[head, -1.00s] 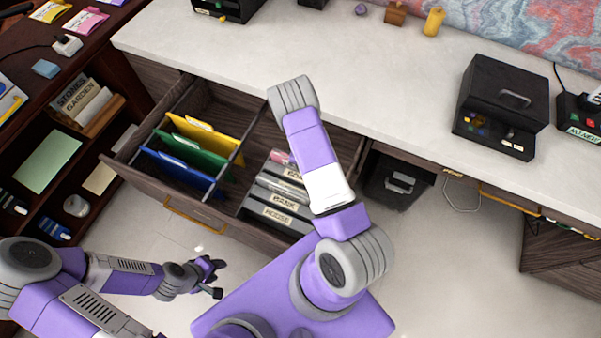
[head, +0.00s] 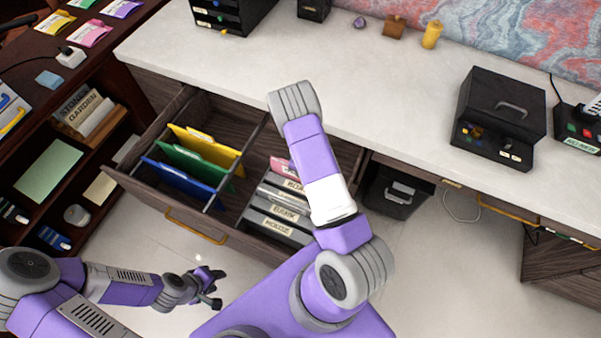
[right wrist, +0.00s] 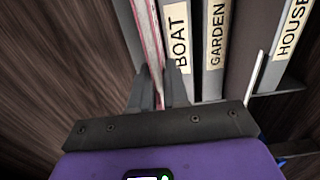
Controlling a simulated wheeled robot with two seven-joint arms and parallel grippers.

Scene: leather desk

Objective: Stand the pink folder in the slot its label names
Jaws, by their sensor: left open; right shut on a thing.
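The pink folder (head: 281,165) shows as a small strip at the back of the slot rack in the open drawer, partly hidden by my right arm. In the right wrist view its edge (right wrist: 153,45) runs between the fingers of my right gripper (right wrist: 162,92), which is shut on it. The folder is upright between the dark wood wall and the divider labelled BOAT (right wrist: 181,48). GARDEN (right wrist: 215,40) and HOUSE (right wrist: 292,30) dividers stand further right. I cannot read the folder's own label.
Yellow (head: 208,146), green (head: 190,163) and blue (head: 176,182) folders hang in the drawer's left part. The drawer front (head: 165,203) sticks out from the white desk (head: 370,75). A black box (head: 500,118) stands on the desk. A dark shelf stands at left.

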